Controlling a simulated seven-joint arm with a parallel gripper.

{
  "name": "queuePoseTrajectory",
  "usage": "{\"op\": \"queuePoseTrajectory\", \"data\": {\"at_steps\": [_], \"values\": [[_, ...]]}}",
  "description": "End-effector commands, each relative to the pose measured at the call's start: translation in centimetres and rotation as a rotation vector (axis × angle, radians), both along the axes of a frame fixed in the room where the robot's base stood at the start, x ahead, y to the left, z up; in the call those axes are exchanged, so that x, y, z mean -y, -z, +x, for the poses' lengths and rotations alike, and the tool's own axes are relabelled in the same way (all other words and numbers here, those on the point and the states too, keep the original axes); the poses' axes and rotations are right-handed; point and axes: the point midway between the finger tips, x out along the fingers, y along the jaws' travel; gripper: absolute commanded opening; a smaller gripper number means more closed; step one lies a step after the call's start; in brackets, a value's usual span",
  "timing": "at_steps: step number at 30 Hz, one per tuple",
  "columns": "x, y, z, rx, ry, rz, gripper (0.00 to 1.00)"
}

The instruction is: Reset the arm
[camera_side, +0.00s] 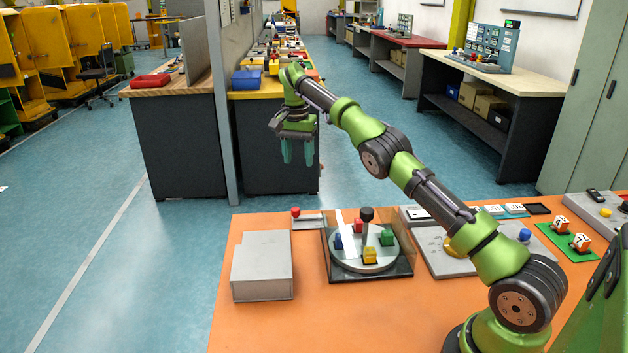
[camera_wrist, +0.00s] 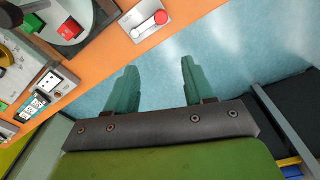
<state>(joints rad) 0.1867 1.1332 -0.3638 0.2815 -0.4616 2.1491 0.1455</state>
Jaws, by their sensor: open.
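My green arm reaches out over the orange table and past its far edge. My gripper (camera_side: 297,152) hangs there, fingers down, over the blue floor and in front of the dark workbench behind. In the wrist view the two teal fingers of my gripper (camera_wrist: 155,90) stand wide apart, with only floor between them. The gripper is open and empty, and touches nothing that I can see.
On the orange table (camera_side: 240,325) are a grey box (camera_side: 263,266), a round turntable (camera_side: 350,262) with coloured blocks and a black knob (camera_side: 367,214), a red-knobbed lever (camera_side: 296,213) and a grey panel (camera_side: 440,262). The table's front left is clear.

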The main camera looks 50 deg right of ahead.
Motion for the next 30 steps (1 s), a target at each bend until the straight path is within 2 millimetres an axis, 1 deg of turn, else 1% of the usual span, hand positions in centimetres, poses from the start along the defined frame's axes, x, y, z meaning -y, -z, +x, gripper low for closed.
{"op": "queuePoseTrajectory", "data": {"at_steps": [2,5,8,11,14,17,20,21,23,24,26,30], "values": [[1.0,0.3,-0.6,-0.005,-0.038,0.001,0.53],[1.4,-0.5,-1.5,0.016,-0.1,0.008,0.53],[1.1,-1.9,-3.0,0.052,-0.164,0.019,0.53],[0.0,-3.4,-4.8,0.098,-0.232,0.033,0.53],[-1.7,-4.8,-7.1,0.151,-0.303,0.044,0.53],[-3.8,-6.1,-9.8,0.208,-0.378,0.051,0.53],[-6.4,-7.1,-13.0,0.268,-0.453,0.056,0.53],[-7.4,-7.4,-14.4,0.293,-0.483,0.055,0.53],[-8.9,-7.6,-16.6,0.329,-0.526,0.052,0.53],[-10.0,-7.8,-18.1,0.352,-0.557,0.049,0.53],[-11.4,-7.8,-20.3,0.387,-0.599,0.042,0.53],[-14.5,-7.2,-25.7,0.466,-0.69,0.019,0.53]]}}
